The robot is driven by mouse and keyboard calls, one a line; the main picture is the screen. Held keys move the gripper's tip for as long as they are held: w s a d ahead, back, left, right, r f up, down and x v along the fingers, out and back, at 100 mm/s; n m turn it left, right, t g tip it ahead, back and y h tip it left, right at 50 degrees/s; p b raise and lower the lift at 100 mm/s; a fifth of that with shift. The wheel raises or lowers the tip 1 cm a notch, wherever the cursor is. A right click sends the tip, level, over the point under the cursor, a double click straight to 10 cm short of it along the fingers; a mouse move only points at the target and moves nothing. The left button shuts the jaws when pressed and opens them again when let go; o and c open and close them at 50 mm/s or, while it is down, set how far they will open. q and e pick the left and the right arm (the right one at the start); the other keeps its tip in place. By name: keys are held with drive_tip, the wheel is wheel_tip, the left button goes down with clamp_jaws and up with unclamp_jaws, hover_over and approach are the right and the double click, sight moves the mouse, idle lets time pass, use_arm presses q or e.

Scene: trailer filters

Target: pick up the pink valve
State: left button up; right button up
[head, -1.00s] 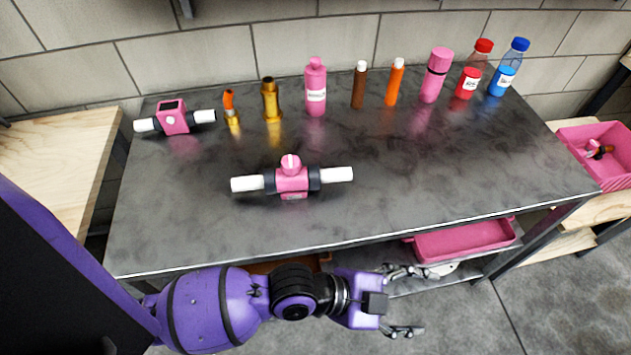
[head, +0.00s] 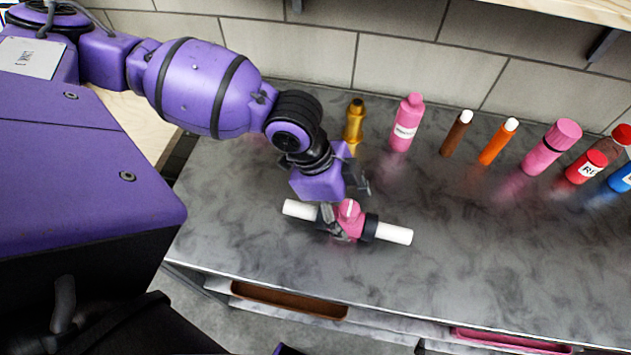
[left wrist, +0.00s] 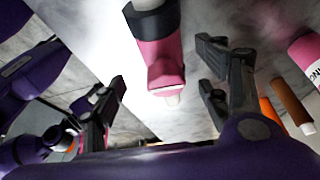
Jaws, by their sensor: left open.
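The pink valve (head: 351,225) lies on the dark grey table, with black collars and a white pipe at each end. My left gripper (head: 350,208) is over it from behind, its fingers open and partly covering the valve body. In the left wrist view the valve's pink body (left wrist: 160,62) shows between the two spread fingers of the left gripper (left wrist: 163,68). I cannot tell whether either finger touches it. My right gripper is not in view.
The table (head: 480,260) is clear at front right.

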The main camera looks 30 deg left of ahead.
sight(353, 223)
use_arm(q)
drive_tip(key=x, duration=0.6)
drive_tip(key=shift+w+f, duration=0.25)
drive_tip(key=shift+f, duration=0.2)
drive_tip(key=shift+w+d+f, duration=0.15)
drive_tip(key=shift+f, duration=0.2)
drive_tip(key=c, duration=1.4)
drive_tip(key=shift+r, duration=0.1)
drive_tip(key=shift+c, duration=0.7)
drive_tip(key=shift+r, duration=0.1)
